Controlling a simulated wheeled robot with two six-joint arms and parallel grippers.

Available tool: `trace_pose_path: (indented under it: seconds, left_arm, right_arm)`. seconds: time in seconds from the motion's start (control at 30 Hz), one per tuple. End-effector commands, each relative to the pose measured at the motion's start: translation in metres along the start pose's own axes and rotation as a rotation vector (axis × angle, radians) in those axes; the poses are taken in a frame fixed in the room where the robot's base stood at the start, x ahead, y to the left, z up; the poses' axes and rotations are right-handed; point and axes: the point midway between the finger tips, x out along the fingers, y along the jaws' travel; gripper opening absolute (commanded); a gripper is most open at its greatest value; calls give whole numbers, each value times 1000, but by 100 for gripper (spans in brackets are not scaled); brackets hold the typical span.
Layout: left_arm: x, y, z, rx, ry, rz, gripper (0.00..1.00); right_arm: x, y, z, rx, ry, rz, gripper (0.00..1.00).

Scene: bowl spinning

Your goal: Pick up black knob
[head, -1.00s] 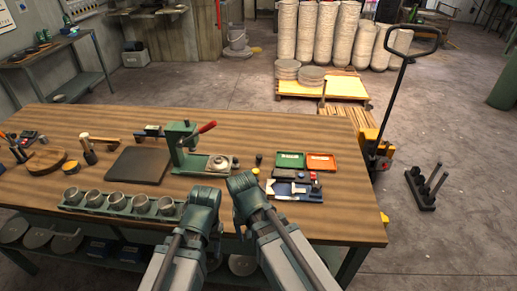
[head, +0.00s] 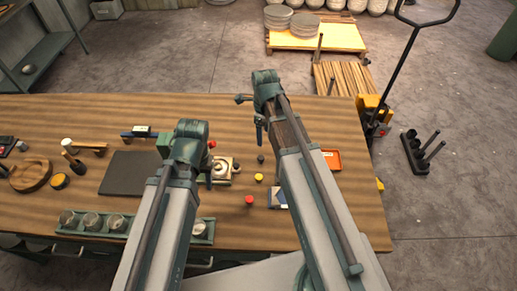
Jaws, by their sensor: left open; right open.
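A small black knob (head: 261,159) stands on the wooden workbench, in the gap between my two arms. A yellow knob (head: 259,177) and a red knob (head: 249,200) stand nearer to me, below it in the picture. My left gripper (head: 208,172) is over the bench to the left of the black knob, in front of the green press. Its fingers are mostly hidden by its own wrist. My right gripper (head: 250,114) is beyond the black knob, near the bench's far edge, with fingers apart and nothing between them.
The press base with a metal dish (head: 222,170) is just left of the knobs. A dark mat (head: 134,173), a rack of metal cups (head: 89,221) and a round wooden board (head: 30,175) lie further left. My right arm partly covers an orange tray (head: 331,159).

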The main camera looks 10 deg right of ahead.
Motion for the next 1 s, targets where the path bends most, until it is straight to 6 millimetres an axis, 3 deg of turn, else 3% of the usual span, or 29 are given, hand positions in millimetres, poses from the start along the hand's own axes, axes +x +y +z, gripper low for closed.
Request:
trace_pose_path:
  seconds: [0.27, 0.8, 1.0]
  left_arm:
    - [8, 1, 0, 1, 0, 0, 50]
    - [78, 7, -5, 4, 0, -1, 50]
    - [88, 8, -5, 4, 0, -1, 50]
  right_arm:
    - [8, 0, 0, 6, 0, 0, 71]
    - [79, 0, 1, 3, 0, 0, 71]
    - [88, 0, 1, 3, 0, 0, 71]
